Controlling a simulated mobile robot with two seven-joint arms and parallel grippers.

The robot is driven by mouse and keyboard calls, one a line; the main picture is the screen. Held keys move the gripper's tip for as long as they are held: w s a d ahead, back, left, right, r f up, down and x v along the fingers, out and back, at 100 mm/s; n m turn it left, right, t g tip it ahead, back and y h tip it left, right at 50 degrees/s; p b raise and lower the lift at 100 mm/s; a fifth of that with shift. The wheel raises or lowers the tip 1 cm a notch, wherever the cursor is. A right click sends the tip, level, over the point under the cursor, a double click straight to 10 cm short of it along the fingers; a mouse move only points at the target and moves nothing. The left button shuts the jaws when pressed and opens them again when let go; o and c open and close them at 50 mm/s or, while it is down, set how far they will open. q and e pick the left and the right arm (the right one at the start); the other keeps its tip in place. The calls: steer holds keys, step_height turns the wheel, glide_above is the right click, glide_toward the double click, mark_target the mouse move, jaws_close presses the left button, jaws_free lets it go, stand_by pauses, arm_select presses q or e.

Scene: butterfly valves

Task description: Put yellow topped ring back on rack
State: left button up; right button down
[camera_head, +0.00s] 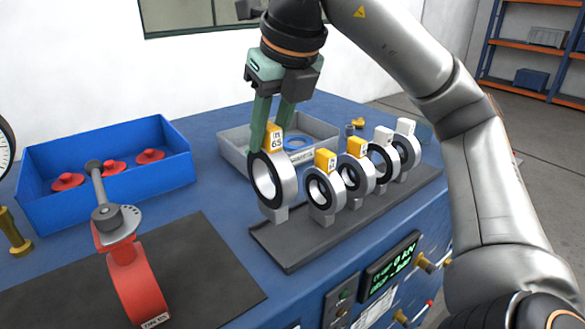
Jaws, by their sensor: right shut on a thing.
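My right gripper (271,136) points down from above, its green fingers shut on the yellow top of a ring (262,184). The ring is upright, silver with a dark liner, its yellow top marked 65. It is at the left end of the dark rack (290,256); its grey foot overlaps the rack's back-left edge in the picture, and I cannot tell whether it touches. To its right on the rack stand two more yellow-topped rings (312,190), (347,177) and two white-topped rings (391,178), (411,158). My left gripper is out of view.
A grey bin (231,148) with a blue ring inside stands behind the held ring. A blue bin (110,195) with red parts is at the back left. A red valve body (139,284) with a grey lever stands on a dark mat (215,265). The rack's front-left end is bare.

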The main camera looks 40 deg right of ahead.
mark_target(274, 201)
steer(key=w+d+f+b, duration=0.1)
steer(key=d+f, duration=0.3)
steer(key=f, duration=0.4)
steer(key=shift+d+f, duration=0.2)
steer(key=shift+f, duration=0.1)
steer(key=shift+f+b, duration=0.2)
steer(key=shift+b, duration=0.2)
steer(key=c, duration=0.6)
jaws_free()
